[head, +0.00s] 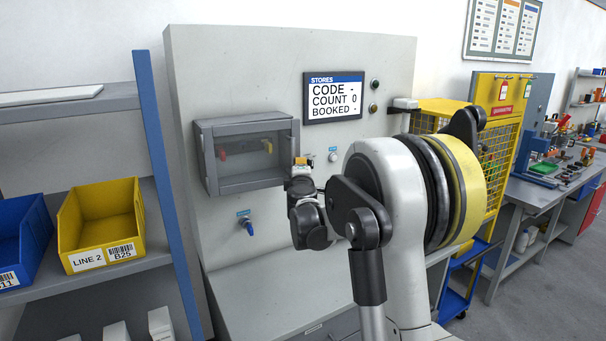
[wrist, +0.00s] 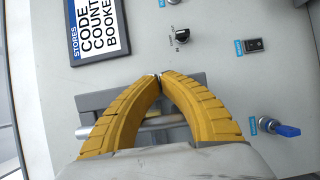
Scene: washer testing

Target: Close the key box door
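The key box (head: 246,184) is a grey box with a see-through front, fixed to the pale panel left of the display. Red and yellow items show dimly inside. Its door seems to lie across the front, but I cannot tell whether it is fully shut. My gripper (head: 301,161) is at the box's right side, with its yellow fingers small and partly hidden by my wrist. In the wrist view, the curved yellow fingers of my gripper (wrist: 159,76) meet at the tips with nothing seen between them. The dark grey box part and a pale bar (wrist: 158,123) show behind them; contact is unclear.
The STORES display (head: 334,97) is above and right of the box. A black knob (wrist: 182,37) and a blue knob (head: 248,226) project from the panel nearby. A shelf with a yellow bin (head: 100,220) and a blue bin (head: 22,240) stands left.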

